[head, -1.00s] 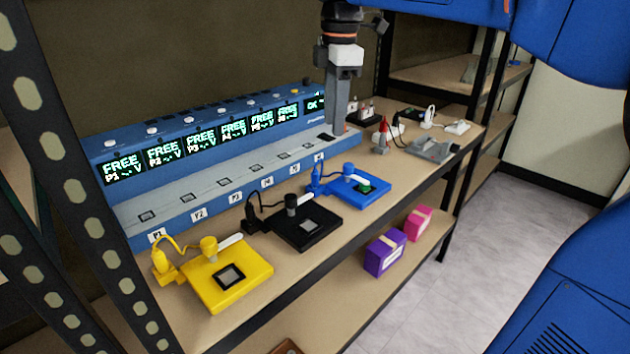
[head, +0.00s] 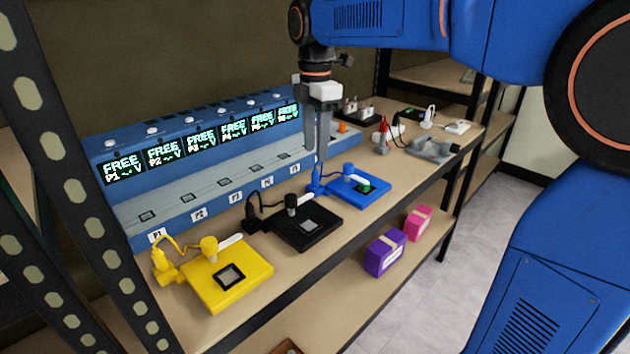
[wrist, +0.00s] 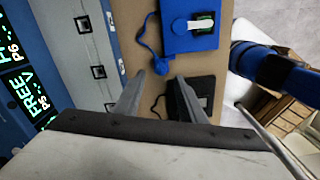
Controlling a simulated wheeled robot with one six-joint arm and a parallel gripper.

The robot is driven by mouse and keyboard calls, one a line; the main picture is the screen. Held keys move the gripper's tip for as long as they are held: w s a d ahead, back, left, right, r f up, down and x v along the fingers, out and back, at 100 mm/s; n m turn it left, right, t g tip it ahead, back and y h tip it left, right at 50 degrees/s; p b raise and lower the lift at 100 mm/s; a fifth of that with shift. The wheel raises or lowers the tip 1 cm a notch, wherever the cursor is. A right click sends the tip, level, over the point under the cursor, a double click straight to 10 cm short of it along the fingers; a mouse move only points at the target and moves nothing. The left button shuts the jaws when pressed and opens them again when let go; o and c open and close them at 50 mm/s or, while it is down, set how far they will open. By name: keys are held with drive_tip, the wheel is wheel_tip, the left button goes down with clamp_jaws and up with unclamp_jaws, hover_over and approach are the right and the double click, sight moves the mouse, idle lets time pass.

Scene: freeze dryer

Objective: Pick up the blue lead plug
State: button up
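The blue lead plug (head: 315,185) stands on the bench beside the blue square fixture (head: 362,188), joined to it by a thin blue cable. My gripper (head: 316,158) is above the plug with its fingers pointing down. In the wrist view, my gripper (wrist: 160,77) is open, and the blue plug (wrist: 161,66) shows just beyond and between the fingertips. Nothing is held, and I see no contact. The blue fixture (wrist: 180,43) is at the top of the wrist view.
A black fixture (head: 328,229) with a black plug and a yellow fixture (head: 205,290) with a yellow plug stand nearer on the bench. The blue console (head: 150,208) with its row of ports is behind them. A shelf post stands at left.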

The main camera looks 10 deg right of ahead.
sight(316, 172)
drive_tip(key=shift+s+f, duration=0.2)
drive_tip(key=shift+f, duration=3.75)
clamp_jaws()
